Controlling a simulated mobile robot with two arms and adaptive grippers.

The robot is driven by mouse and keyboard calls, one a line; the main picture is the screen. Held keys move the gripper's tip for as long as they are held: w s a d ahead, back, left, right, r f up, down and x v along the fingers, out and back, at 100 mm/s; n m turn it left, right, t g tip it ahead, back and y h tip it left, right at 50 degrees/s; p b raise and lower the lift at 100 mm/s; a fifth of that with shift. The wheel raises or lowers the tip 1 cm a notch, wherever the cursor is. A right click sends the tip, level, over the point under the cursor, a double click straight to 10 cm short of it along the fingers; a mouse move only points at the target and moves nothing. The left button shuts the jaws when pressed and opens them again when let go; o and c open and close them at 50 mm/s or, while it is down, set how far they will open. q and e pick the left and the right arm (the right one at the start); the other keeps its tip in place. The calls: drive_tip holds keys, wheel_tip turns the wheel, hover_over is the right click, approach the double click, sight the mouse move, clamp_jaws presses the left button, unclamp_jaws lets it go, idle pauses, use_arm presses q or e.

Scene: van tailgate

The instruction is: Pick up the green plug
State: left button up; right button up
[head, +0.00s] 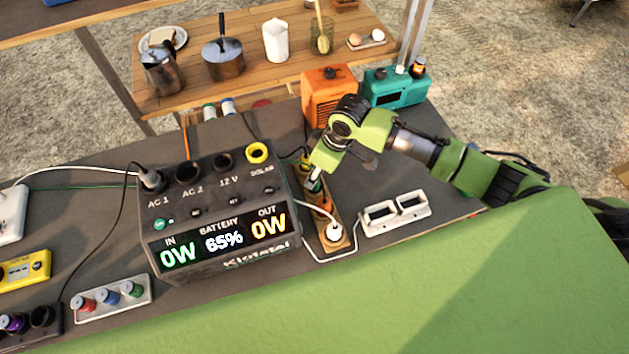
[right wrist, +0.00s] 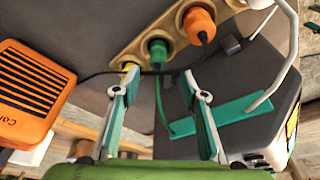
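The green plug (right wrist: 157,52) sits in a socket of a wooden holder (right wrist: 150,27), with a green cord trailing from it. In the head view, the green plug (head: 313,186) is partly hidden below my right gripper (head: 316,178). In the right wrist view, the two fingers of my right gripper (right wrist: 159,74) are spread apart with nothing clearly held between them. The plug lies just beyond the fingertips, roughly centred between them. My left gripper is in neither view.
An orange plug (right wrist: 199,24) stands beside the green one, and a white plug (head: 333,232) is at the holder's near end. The power station (head: 205,220) is close on the left. An orange box (head: 328,97) and a teal box (head: 398,88) stand behind.

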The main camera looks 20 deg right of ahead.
wheel_tip(320, 180, down, 3)
drive_tip(key=shift+w+d+r+p, duration=0.15)
drive_tip(key=shift+p, duration=0.55)
drive_tip(key=shift+x, duration=1.05)
drive_tip(key=shift+w+f, duration=0.1)
drive_tip(key=shift+f, duration=0.15)
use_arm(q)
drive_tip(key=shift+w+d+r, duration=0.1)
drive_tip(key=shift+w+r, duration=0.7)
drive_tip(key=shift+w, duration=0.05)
use_arm(e)
clamp_jaws()
